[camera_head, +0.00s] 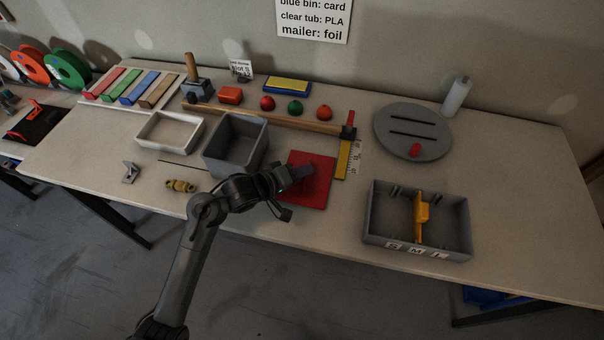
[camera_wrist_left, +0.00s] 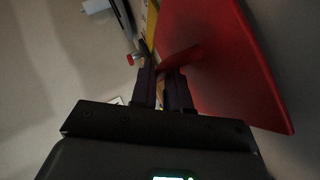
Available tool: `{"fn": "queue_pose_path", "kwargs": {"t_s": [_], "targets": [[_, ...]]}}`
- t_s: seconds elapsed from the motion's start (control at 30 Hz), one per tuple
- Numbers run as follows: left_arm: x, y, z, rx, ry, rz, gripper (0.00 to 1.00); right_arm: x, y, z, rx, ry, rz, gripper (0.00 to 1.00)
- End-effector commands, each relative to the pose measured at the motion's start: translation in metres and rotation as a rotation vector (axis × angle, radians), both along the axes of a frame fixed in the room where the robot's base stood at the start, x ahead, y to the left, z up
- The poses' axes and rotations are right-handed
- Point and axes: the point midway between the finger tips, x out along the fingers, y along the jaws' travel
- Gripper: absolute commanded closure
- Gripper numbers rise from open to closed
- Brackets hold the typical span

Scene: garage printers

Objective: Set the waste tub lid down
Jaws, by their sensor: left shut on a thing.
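The red square lid (camera_head: 318,194) is at the middle front of the table, just right of the open grey tub (camera_head: 209,158). It lies flat or nearly so; I cannot tell whether it touches the tabletop. My left gripper (camera_head: 308,171) is over the lid, shut on its raised red handle. In the left wrist view the lid (camera_wrist_left: 222,55) fills the upper right, and its handle (camera_wrist_left: 181,62) sits between the fingertips of my left gripper (camera_wrist_left: 165,78). My right gripper is not in view.
A yellow ruler (camera_head: 342,161) and a wooden bar (camera_head: 270,119) lie behind the lid. A grey divided tray (camera_head: 375,221) stands to its right, with bare tabletop between. A white tray (camera_head: 141,143) is left of the tub. A grey slotted disc (camera_head: 436,121) is at back right.

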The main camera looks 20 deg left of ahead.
Motion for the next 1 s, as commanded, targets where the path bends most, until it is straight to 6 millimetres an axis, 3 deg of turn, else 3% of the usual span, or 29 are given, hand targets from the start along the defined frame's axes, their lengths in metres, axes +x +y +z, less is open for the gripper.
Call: {"fn": "queue_pose_path", "kwargs": {"t_s": [0.37, 0.4, 0.57, 1.0], "targets": [[-0.0001, -0.0004, -0.0020, -0.001, -0.001, 0.000, 1.00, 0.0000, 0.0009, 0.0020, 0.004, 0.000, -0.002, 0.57], [-0.0001, -0.0004, -0.0025, -0.001, -0.001, -0.001, 0.82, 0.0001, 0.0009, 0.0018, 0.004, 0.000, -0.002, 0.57], [0.0001, -0.0003, -0.0025, -0.001, -0.001, 0.000, 0.59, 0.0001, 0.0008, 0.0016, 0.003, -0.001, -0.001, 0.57], [-0.0080, 0.0057, 0.0043, 0.002, 0.001, 0.002, 0.59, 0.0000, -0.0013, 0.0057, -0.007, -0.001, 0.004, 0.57]]}}
